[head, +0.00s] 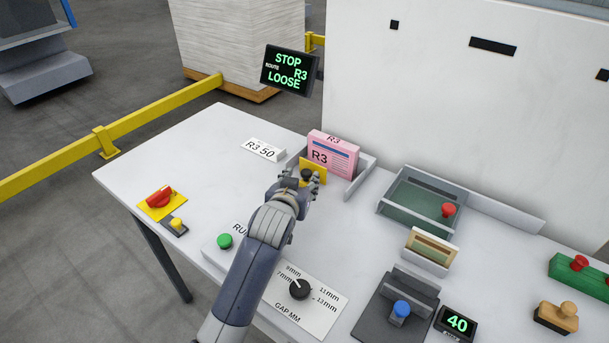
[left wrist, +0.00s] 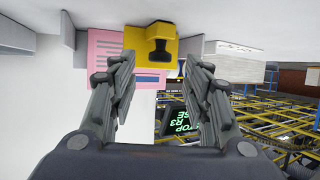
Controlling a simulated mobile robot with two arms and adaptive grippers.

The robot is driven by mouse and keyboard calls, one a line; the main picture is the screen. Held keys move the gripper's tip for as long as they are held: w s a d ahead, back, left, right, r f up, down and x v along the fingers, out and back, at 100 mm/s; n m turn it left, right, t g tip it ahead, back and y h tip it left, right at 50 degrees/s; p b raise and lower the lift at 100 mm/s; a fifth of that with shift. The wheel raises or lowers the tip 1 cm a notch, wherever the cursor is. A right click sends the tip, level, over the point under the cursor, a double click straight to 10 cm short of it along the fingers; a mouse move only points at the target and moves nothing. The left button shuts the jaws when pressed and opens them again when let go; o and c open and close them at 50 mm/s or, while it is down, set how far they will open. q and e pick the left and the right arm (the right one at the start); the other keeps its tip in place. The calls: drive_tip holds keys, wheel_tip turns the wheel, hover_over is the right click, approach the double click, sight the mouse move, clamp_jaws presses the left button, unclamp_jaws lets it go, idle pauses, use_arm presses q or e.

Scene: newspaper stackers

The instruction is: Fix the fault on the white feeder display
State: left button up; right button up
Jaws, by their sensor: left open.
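A black display (head: 290,70) at the back of the white table reads in green "STOP", "ROUTE R3", "LOOSE"; part of it also shows upside down in the left wrist view (left wrist: 178,118). A pink bundle (head: 335,153) marked R3 stands in a grey holder (head: 361,182) against the white machine. A yellow plate with a black knob (head: 318,169) is in front of the bundle; it also shows in the left wrist view (left wrist: 161,45). My left gripper (head: 301,184) is open at the yellow plate. In the wrist view its fingers (left wrist: 158,75) are apart below the knob, with nothing between them.
A card (head: 263,149) reads R3 50. A red switch (head: 160,196), green RUN button (head: 225,241) and GAP MM dial (head: 299,289) are near the front. A green tray (head: 420,206), blue-knobbed block (head: 402,308) and display reading 40 (head: 456,323) are right.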

sight(305, 174)
use_arm(q)
drive_tip(key=x, duration=0.3)
drive_tip(key=shift+w, duration=0.1)
drive_tip(key=shift+w+d+f, duration=0.15)
drive_tip(key=shift+w, duration=0.15)
drive_tip(key=shift+w+f, duration=0.15)
drive_tip(key=shift+w, duration=0.15)
drive_tip(key=c, duration=1)
clamp_jaws()
use_arm(e)
drive_tip(key=shift+w+d+r, duration=0.1)
drive_tip(key=shift+w+d, duration=0.4)
drive_tip(key=shift+w, duration=0.4)
